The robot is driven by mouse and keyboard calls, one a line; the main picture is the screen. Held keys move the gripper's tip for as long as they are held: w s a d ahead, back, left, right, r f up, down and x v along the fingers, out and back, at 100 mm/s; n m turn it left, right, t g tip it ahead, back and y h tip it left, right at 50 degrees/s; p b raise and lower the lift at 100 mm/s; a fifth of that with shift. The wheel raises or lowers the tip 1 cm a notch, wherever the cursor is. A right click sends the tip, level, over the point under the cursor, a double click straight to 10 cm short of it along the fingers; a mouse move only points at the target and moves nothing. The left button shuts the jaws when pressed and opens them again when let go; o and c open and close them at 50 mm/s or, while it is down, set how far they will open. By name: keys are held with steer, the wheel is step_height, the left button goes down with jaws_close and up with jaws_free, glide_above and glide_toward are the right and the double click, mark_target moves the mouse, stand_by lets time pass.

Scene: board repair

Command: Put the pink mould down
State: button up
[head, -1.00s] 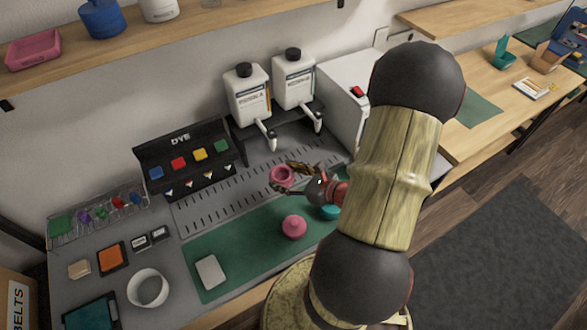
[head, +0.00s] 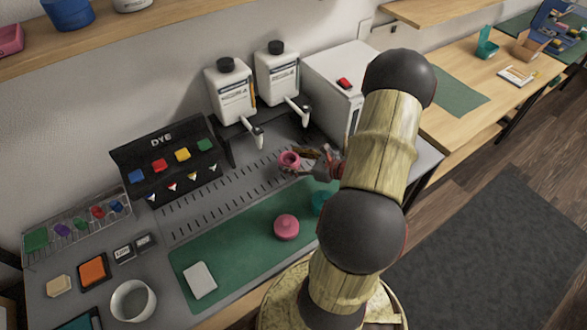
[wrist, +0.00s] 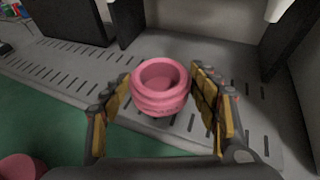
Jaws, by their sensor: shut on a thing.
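The pink mould (head: 289,160) is a round, open-topped cup. My gripper (head: 301,160) holds it upright over the grey slotted plate, in front of the dispensers. In the wrist view the mould (wrist: 160,86) sits between the two yellow-padded fingers (wrist: 163,92), its open mouth up and hollow inside. I cannot tell whether its base touches the plate. A pink knobbed piece (head: 286,227) stands on the green mat, apart from my gripper; part of a pink thing also shows at the lower left of the wrist view.
Two white pump bottles (head: 230,92) stand behind the slotted plate (head: 225,190), spouts over it. The black dye rack (head: 170,160) is to the left. The green mat (head: 240,245) has free room between the white block (head: 200,280) and the pink piece.

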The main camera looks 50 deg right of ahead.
mark_target(294, 166)
steer(key=shift+w+d+f, duration=0.1)
steer(key=shift+d+f, duration=0.25)
steer(key=shift+f, duration=0.1)
steer(key=shift+d+f+b, duration=0.1)
steer(key=shift+f+b, duration=0.95)
steer(key=shift+f, duration=0.5)
steer(key=shift+f, duration=0.15)
steer(key=o, duration=1.2)
steer(key=shift+o, duration=0.2)
